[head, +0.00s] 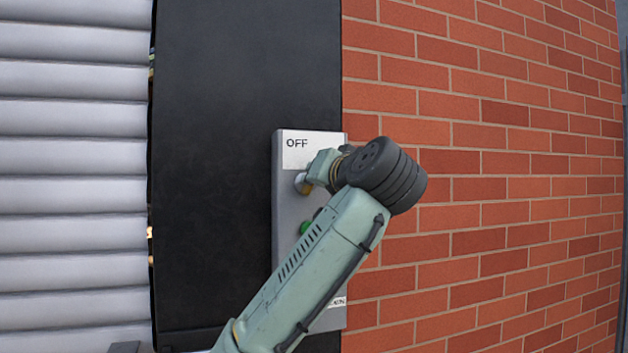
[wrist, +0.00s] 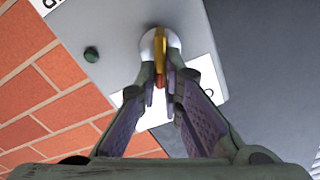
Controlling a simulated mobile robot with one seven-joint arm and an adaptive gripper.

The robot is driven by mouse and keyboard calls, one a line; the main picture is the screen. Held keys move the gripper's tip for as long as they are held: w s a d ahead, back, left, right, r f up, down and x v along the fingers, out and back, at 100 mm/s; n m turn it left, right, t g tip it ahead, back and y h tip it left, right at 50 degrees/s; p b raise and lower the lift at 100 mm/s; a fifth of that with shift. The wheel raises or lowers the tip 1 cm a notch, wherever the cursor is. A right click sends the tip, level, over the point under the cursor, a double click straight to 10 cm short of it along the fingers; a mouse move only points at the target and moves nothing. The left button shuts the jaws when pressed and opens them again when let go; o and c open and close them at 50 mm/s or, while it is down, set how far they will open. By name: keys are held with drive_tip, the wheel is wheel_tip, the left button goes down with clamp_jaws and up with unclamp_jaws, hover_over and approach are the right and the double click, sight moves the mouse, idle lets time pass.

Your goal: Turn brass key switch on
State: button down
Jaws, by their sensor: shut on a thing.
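A grey switch panel (head: 287,230) is mounted on a black upright strip. It carries a white OFF label (head: 297,150) at its top. The brass key switch (head: 302,183) sits just below that label, partly hidden by my gripper. In the wrist view the brass key (wrist: 160,45) stands out from a round, pale collar. My gripper (head: 317,172) is at the key from the right. In the wrist view its fingertips (wrist: 164,80) are closed together on the key's near end. The exact contact and the key's turn angle are hard to tell.
A green button (head: 306,227) sits below the key, close to my arm. A lower label (head: 338,301) is mostly hidden behind my arm. A red brick wall (head: 500,180) lies to the right, and a grey ribbed surface (head: 72,180) to the left.

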drive_tip(key=m, duration=0.6)
drive_tip(key=shift+w+d+f, duration=0.1)
drive_tip(key=shift+d+f, duration=0.15)
drive_tip(key=shift+d, duration=0.05)
drive_tip(key=m, duration=0.4)
drive_tip(key=f+m+p, duration=0.1)
drive_tip(key=m, duration=0.1)
drive_tip(key=shift+d+m, duration=0.15)
drive_tip(key=shift+m, duration=0.25)
drive_tip(key=c, duration=1.8)
unclamp_jaws()
drive_tip(key=shift+o, duration=0.2)
